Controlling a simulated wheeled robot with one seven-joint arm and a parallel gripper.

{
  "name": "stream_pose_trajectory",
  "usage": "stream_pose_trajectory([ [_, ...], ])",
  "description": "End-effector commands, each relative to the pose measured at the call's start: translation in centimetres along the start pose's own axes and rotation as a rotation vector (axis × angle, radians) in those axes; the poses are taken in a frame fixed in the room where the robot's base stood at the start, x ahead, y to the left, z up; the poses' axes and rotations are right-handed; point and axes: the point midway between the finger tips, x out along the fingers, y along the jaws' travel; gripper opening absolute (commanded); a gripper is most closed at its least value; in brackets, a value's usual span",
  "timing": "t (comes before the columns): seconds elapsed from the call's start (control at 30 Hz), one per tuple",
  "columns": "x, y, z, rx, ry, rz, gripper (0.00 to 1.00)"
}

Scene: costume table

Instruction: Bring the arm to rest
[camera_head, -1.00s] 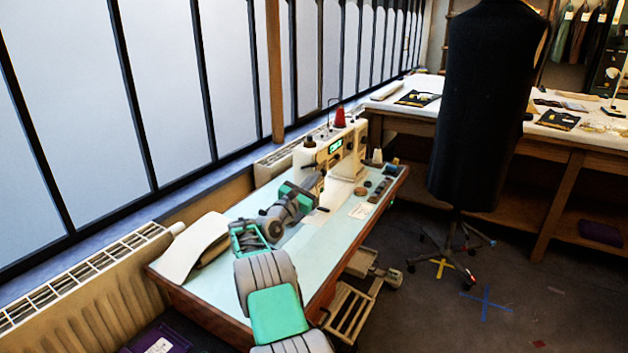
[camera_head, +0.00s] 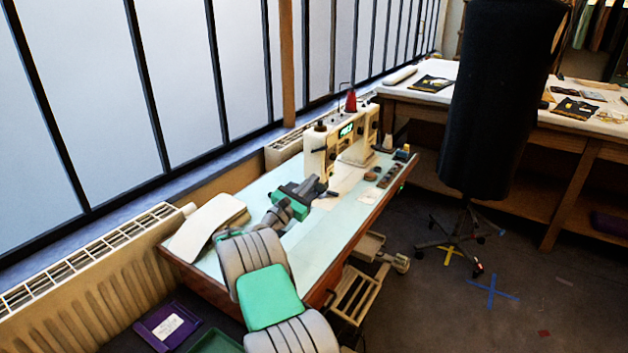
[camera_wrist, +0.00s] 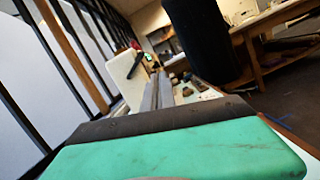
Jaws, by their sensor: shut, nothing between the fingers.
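My gripper (camera_head: 322,188) is above the pale blue sewing table (camera_head: 349,221), just in front of the white sewing machine (camera_head: 318,152). The arm reaches over the table's near end with its links bent. In the wrist view the grey fingers (camera_wrist: 158,92) lie together, shut with nothing between them, and point toward the machine side of the table. I cannot tell how far the fingertips are from the machine or the tabletop.
A white curved board (camera_head: 207,228) lies at the table's near left. Small items (camera_head: 388,178) sit right of the machine. A dark dress form (camera_head: 503,100) stands right, before a long worktable (camera_head: 575,118). A purple tray (camera_head: 166,326) is at lower left.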

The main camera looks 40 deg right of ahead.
Motion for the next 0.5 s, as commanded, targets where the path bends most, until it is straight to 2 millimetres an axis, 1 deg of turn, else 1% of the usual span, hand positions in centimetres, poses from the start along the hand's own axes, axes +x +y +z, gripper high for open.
stream_pose_trajectory([
  [0.17,0.0,0.1,0.0,0.000,0.001,0.001,0.00],
  [0.27,0.0,0.3,0.5,0.040,0.020,-0.001,0.00],
  [0.37,-0.4,1.4,2.2,0.228,0.120,-0.021,0.00],
  [0.4,-1.0,2.1,3.2,0.347,0.189,-0.038,0.00],
  [0.47,-2.6,3.1,4.5,0.549,0.318,-0.082,0.00],
  [0.5,-4.3,3.8,5.2,0.686,0.416,-0.124,0.00],
])
